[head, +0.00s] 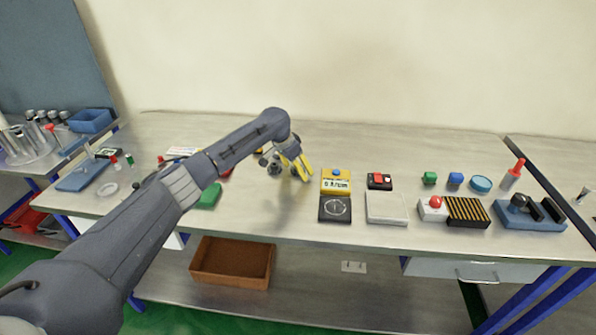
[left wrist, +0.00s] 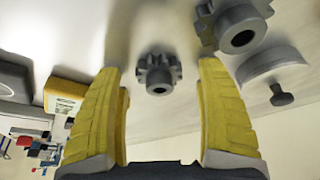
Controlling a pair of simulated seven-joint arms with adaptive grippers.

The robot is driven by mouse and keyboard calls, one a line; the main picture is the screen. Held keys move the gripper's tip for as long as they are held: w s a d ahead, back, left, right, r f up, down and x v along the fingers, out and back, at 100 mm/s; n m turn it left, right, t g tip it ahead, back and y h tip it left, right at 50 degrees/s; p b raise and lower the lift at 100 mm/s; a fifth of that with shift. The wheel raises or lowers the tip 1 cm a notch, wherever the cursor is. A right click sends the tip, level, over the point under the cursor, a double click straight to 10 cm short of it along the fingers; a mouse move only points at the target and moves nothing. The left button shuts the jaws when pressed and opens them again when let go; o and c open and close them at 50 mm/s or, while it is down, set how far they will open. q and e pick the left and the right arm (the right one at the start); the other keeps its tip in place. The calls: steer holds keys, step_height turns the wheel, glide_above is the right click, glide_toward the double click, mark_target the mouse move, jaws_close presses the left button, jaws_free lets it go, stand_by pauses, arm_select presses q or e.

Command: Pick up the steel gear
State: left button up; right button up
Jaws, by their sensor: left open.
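In the left wrist view a small grey steel gear (left wrist: 158,75) lies on the table, framed between my left gripper's fingertips. A larger grey gear (left wrist: 240,28) with a dark hole is at the upper right of that view. In the head view a grey gear (head: 274,169) shows close to the fingers, partly hidden by the gripper. My left gripper (head: 304,169) has yellow fingers, also seen in the left wrist view (left wrist: 162,68); it is open and empty, pointing down at the table. My right gripper is not in view.
A yellow meter (head: 336,181), a black dial box (head: 335,209) and a white box (head: 386,207) stand right of the gripper. A grey round lid with a knob (left wrist: 275,70) lies by the larger gear. A brown bin (head: 232,264) sits on the lower shelf.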

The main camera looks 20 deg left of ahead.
arm_select(q)
steer(key=shift+c, duration=0.4)
jaws_close()
